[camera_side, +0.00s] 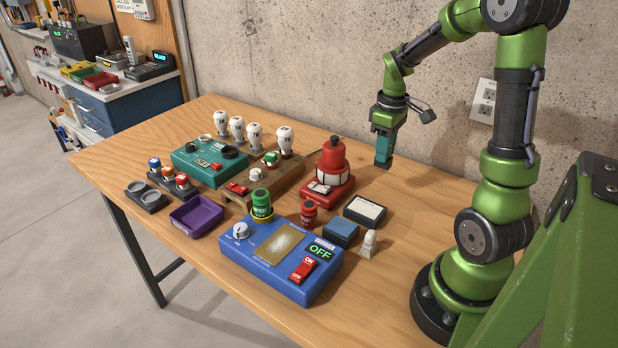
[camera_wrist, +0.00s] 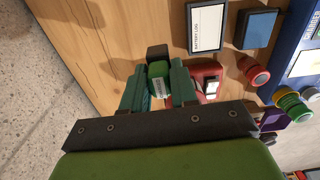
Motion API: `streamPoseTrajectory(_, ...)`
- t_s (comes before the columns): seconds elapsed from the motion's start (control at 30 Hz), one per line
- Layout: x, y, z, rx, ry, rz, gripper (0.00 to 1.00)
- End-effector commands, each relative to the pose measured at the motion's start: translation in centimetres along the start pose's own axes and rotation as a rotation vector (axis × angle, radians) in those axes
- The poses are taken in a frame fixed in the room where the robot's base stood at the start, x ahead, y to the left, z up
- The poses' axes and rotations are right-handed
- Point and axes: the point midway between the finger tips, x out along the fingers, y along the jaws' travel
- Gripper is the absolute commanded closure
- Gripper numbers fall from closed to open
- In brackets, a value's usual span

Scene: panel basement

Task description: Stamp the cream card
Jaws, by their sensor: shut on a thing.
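The cream card (camera_side: 366,210) lies flat in a dark frame right of the red machine; in the wrist view the card (camera_wrist: 206,28) shows a printed line like "BATTERY LOG". Its face looks otherwise blank. A blue pad in a dark case (camera_side: 341,232) lies beside it, also in the wrist view (camera_wrist: 258,28). My gripper (camera_side: 384,158) is raised above the table, behind the card, near the wall. In the wrist view my gripper (camera_wrist: 159,88) is shut on a green and black piece (camera_wrist: 159,70) with a pale label. The piece's underside is hidden.
A red machine (camera_side: 334,170) stands left of my gripper. A small white peg-like piece (camera_side: 369,243) stands by the blue pad.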

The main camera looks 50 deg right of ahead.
Motion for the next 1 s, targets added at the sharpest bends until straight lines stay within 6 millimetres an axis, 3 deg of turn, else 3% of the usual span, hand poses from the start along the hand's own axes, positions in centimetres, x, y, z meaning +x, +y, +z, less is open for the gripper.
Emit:
streamPoseTrajectory(0.13, -0.4, -4.0, -0.8, -0.072, 0.009, 0.001, 0.92)
streamPoseTrajectory(0.3, 0.0, -8.0, -0.1, -0.046, 0.002, -0.002, 0.92)
streamPoseTrajectory(0.57, 1.6, -8.2, 0.3, 0.023, -0.006, -0.004, 0.92)
streamPoseTrajectory(1.0, 5.8, -8.2, 0.3, 0.022, -0.006, -0.004, 0.92)
